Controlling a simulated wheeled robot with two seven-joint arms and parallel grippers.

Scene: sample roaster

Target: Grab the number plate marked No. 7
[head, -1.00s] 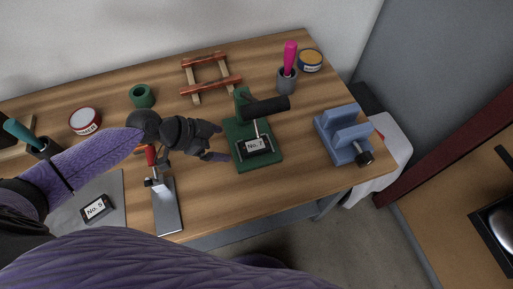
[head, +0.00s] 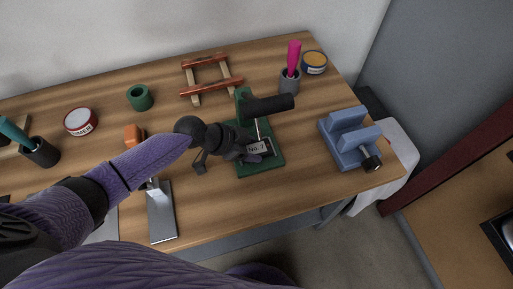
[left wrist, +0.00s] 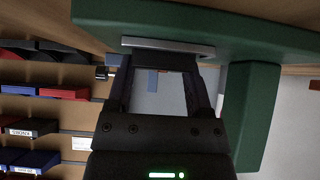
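The No. 7 plate (head: 258,148) is a small dark-framed plate with a white label. It sits on the front of a green press-like stand (head: 271,165) with a black handle. My left gripper (head: 247,152) is at the plate's left side, overlapping it in the head view. My right gripper is out of view.
A blue clamp-like block (head: 350,140) stands to the right. A grey cup (head: 290,82) with a pink-handled tool and a yellow-lidded tin (head: 314,63) are behind. A wooden rack (head: 211,82) lies at the back. A metal-plated tool (head: 161,212) lies at front left.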

